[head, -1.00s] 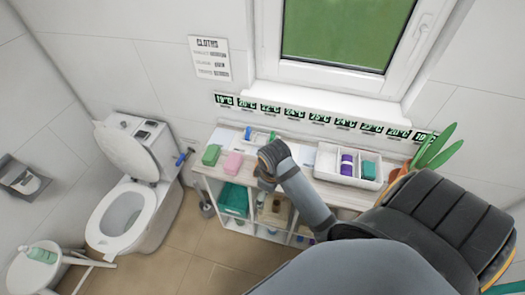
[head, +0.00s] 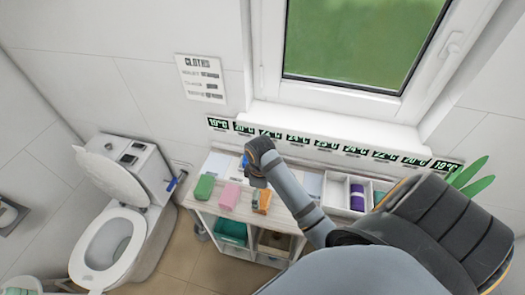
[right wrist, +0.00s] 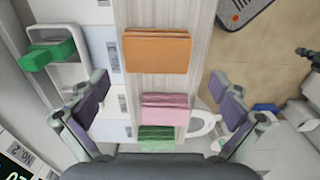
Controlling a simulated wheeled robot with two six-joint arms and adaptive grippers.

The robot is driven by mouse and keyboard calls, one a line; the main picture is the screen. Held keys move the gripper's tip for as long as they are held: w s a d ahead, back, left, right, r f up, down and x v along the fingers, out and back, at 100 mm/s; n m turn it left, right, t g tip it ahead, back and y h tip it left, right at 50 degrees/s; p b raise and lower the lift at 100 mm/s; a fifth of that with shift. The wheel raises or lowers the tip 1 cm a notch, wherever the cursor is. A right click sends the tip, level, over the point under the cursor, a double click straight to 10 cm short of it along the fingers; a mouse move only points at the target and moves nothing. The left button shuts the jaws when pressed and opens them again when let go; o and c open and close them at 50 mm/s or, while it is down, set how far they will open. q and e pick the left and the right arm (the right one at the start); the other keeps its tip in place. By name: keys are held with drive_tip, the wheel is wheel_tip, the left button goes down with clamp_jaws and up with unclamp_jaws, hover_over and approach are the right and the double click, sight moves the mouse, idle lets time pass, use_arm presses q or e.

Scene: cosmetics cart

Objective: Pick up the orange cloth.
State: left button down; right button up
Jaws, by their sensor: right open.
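The orange cloth (head: 264,201) is a folded flat block on the cart's wooden top, right of a pink cloth. In the right wrist view the orange cloth (right wrist: 157,50) lies beyond my open right gripper (right wrist: 160,78), centred between its fingers' directions. The fingers are empty and spread wider than the cloth. In the head view my right gripper (head: 257,188) is beside the orange cloth and partly covers it. My left gripper is not in view.
A pink cloth (head: 229,196) and a green cloth (head: 204,187) lie to the left on the cart top (head: 213,164). A white divided tray (head: 337,178) with a purple roll stands to the right. A toilet (head: 105,244) is at the left, and the wall with the window is behind.

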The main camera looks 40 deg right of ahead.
sight(261, 198)
drive_tip(key=shift+d+f+p, duration=0.15)
drive_tip(key=shift+f+p, duration=0.4)
drive_tip(key=shift+f, duration=0.35)
wheel_tip(261, 198, down, 3)
drive_tip(key=shift+w+f+p, duration=0.1)
drive_tip(key=shift+f+p, duration=0.1)
drive_tip(key=shift+p, duration=0.15)
drive_tip(key=shift+f, duration=0.15)
drive_tip(key=c, duration=0.8)
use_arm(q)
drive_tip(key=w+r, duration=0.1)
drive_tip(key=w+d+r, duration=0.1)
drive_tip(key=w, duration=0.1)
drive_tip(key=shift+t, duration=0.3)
use_arm(e)
drive_tip(key=shift+c, duration=1)
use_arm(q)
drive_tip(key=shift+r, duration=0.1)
